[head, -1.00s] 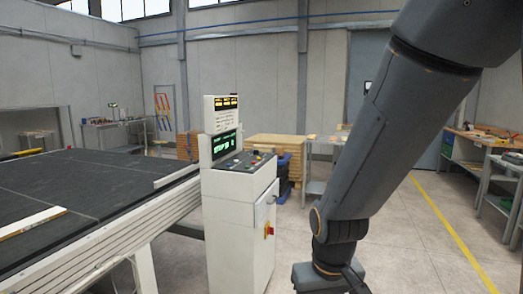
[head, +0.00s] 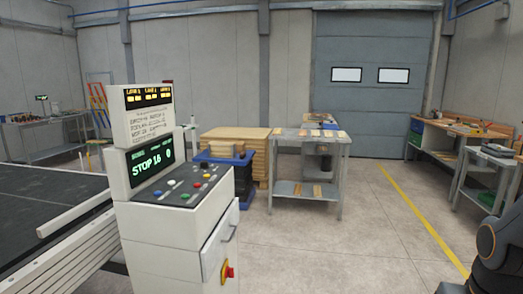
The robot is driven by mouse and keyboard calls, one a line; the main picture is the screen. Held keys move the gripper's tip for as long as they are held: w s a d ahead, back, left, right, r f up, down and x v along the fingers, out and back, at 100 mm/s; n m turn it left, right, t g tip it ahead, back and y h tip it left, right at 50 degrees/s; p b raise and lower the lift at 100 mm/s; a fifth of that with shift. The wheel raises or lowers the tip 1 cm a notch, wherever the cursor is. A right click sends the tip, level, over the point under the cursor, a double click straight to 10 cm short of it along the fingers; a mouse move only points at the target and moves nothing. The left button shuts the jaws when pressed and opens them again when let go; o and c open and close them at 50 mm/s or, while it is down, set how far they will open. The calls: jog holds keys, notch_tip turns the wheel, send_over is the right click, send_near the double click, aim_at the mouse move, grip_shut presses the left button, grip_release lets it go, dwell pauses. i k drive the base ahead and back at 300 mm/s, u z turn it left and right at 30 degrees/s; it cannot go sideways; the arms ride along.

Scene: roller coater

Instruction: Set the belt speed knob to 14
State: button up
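A white control console (head: 155,242) stands at left of centre in the head view. Its sloped dark panel (head: 180,191) carries several small coloured buttons and dark controls. I cannot tell which one is the belt speed knob, or where it points. The green screen (head: 152,165) above the panel seems to read "STOP 16 0". A sign with yellow-lit displays (head: 149,97) sits higher up. My gripper is out of view; only a part of my arm shows at the right edge, well apart from the console.
The dark conveyor belt (head: 40,205) runs to the console's left. A drawer handle and a red-and-yellow switch (head: 228,272) are on the console's side. A blue bin (head: 238,179), stacked boards (head: 238,141) and a metal table (head: 310,147) stand behind. The floor (head: 340,240) to the right is clear.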

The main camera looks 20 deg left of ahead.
aim_at(204, 165)
jog(key=i, duration=1.3)
jog(key=u, duration=1.05)
jog(key=i, duration=0.8)
jog(key=u, duration=0.9)
